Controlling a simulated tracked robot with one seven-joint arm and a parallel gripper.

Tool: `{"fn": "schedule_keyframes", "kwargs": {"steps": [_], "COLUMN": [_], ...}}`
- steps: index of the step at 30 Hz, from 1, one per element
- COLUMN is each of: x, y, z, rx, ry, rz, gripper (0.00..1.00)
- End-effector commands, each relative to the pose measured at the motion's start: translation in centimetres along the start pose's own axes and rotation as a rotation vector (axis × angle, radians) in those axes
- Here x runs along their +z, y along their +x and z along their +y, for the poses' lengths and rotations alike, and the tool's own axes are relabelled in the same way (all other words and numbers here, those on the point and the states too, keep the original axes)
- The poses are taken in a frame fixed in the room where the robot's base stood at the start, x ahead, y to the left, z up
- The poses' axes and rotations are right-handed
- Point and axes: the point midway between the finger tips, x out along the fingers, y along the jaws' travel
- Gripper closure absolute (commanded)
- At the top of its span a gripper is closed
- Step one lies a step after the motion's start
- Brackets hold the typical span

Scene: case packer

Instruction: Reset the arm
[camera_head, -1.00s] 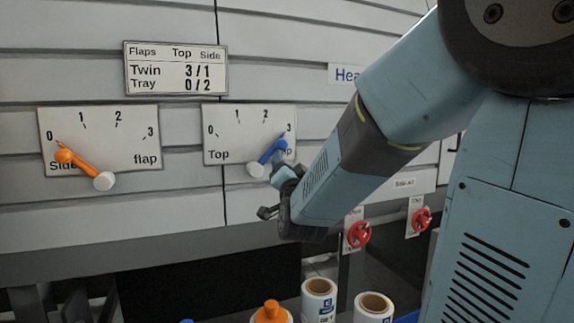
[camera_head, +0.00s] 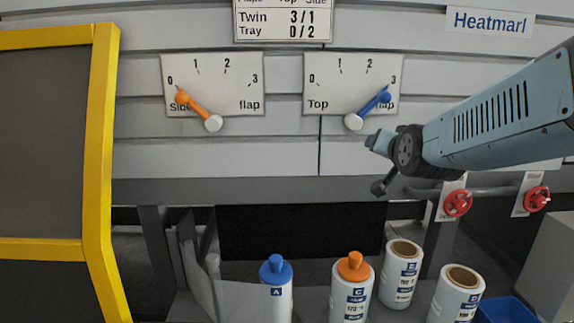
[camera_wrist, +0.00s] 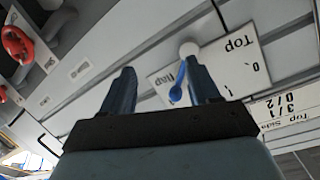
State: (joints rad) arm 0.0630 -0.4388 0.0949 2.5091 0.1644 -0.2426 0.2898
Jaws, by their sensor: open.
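My gripper (camera_head: 377,165) is open and empty, just below and right of the Top flap dial (camera_head: 322,80). In the wrist view its two fingers (camera_wrist: 163,88) are apart, with the dial's blue lever (camera_wrist: 178,82) seen beyond them, near the right finger. In the head view the gripper is clear of that blue lever (camera_head: 371,107), which points to 3. On the Side flap dial (camera_head: 232,80) the orange lever (camera_head: 194,103) points to 0. A sign (camera_head: 283,20) above reads Twin 3/1 and Tray 0/2; its top is cut off.
Two red valve knobs (camera_head: 457,203) (camera_head: 537,200) sit below my arm. Bottles with blue (camera_head: 276,270) and orange (camera_head: 354,266) caps and two open-topped white cylinders (camera_head: 401,275) (camera_head: 457,298) stand below. A yellow frame (camera_head: 101,160) is at left.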

Motion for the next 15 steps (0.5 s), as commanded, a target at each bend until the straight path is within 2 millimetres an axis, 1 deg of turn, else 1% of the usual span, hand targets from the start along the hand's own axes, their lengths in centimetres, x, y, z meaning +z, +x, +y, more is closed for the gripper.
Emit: {"fn": "schedule_keyframes", "kwargs": {"steps": [1,5,8,11,15], "x": [0.6,2.6,4.2,5.6,7.5], "y": [-0.9,-3.3,-5.5,-8.0,-11.8], "z": [0.1,0.9,1.6,2.5,3.8], "rx": [0.008,0.04,0.061,0.082,0.107], "ry": [-0.028,-0.104,-0.163,-0.22,-0.296], "rz": [-0.048,-0.196,-0.31,-0.424,-0.581], "gripper": [0.39,0.39,0.39,0.39,0.39]}}
